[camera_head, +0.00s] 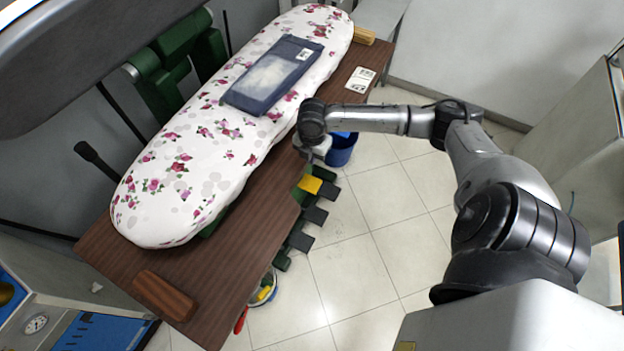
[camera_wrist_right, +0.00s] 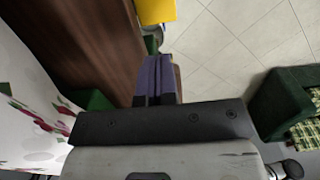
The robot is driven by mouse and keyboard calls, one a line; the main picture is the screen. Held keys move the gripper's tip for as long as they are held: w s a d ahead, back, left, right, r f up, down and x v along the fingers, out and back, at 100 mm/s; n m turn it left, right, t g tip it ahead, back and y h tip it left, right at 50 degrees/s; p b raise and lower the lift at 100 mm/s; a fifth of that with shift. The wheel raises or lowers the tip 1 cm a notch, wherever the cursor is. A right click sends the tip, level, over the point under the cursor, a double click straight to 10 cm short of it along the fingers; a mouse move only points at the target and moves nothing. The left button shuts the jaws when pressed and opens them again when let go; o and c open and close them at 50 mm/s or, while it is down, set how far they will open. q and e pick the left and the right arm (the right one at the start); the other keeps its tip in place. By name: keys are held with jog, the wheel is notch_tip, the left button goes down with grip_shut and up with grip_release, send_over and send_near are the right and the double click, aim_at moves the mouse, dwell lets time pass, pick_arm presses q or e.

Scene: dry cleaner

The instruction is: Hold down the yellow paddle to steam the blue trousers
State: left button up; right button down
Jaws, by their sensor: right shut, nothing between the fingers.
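The yellow paddle (camera_head: 310,184) is in a row of dark pedals on green arms below the table's front edge. In the right wrist view the yellow paddle (camera_wrist_right: 157,11) shows at the top edge, beyond my fingertips with a visible gap. My right gripper (camera_head: 318,152) is shut and empty, beside the table edge and above the paddle in the picture. Its closed fingers show in the wrist view (camera_wrist_right: 155,60). The folded blue trousers (camera_head: 270,78), with a pale patch and a white tag, lie flat on the floral pressing board (camera_head: 180,165). My left gripper is out of view.
The brown wooden table (camera_head: 235,255) carries the board, a wooden block (camera_head: 165,295) and a small card (camera_head: 361,80). A blue bucket (camera_head: 342,150) stands on the floor behind my right wrist. The raised grey press head (camera_head: 70,60) is at upper left. Tiled floor (camera_head: 370,240) is open.

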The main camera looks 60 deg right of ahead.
aim_at(312, 184)
notch_tip(312, 184, down, 12)
jog(key=b, duration=0.2)
jog(key=shift+f+b, duration=0.15)
jog(key=shift+b, duration=0.2)
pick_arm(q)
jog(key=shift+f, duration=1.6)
pick_arm(e)
jog(key=shift+f, duration=0.9)
